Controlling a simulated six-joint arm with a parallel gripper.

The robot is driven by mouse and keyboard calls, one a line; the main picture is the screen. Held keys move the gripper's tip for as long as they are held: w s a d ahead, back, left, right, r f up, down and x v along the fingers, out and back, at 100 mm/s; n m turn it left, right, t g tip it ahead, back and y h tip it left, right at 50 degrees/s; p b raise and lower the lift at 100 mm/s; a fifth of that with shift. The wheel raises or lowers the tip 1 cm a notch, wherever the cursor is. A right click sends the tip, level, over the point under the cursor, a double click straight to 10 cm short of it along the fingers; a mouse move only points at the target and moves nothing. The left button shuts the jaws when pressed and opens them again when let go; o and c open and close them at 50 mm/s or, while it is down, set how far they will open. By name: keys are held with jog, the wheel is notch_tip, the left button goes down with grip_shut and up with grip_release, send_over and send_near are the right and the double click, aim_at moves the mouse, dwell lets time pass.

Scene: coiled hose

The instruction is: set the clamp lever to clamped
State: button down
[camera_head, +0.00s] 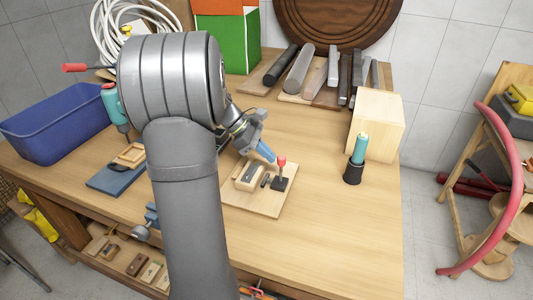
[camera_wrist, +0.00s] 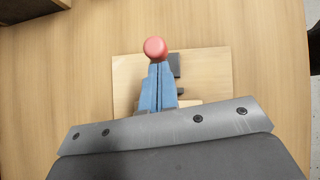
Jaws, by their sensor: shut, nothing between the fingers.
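The clamp lever, with a round red knob (camera_head: 281,160) and a dark base (camera_head: 279,184), stands roughly upright on a light wooden board (camera_head: 262,204). A pale wooden block with a grey top (camera_head: 248,177) sits on the board left of the lever. My gripper (camera_head: 271,158) has blue fingers, shut and empty, with their tips right beside the knob on its left. In the wrist view the red knob (camera_wrist: 155,48) shows just beyond the fingertips (camera_wrist: 160,68). I cannot tell whether they touch it. The fingers hide much of the lever's shaft and base there.
A blue bin (camera_head: 60,125) stands at the left. A wooden box (camera_head: 376,123) and a teal bottle in a black holder (camera_head: 360,149) stand right of the board. Several dark bars (camera_head: 300,68) lie at the back. The table's front right is clear.

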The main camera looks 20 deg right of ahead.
jog(key=s+d+f+t+y, duration=0.3)
jog(key=s+d+t+y, duration=0.5)
jog(key=t+y, duration=0.1)
jog(key=shift+s+d+m, duration=0.35)
jog(key=shift+s+m, duration=0.05)
dwell(0.6)
jog(key=shift+s+f, duration=0.1)
jog(key=shift+f, duration=0.15)
jog(key=w+a+v, duration=0.1)
jog(key=v, duration=1.2)
jog(key=shift+r, duration=0.55)
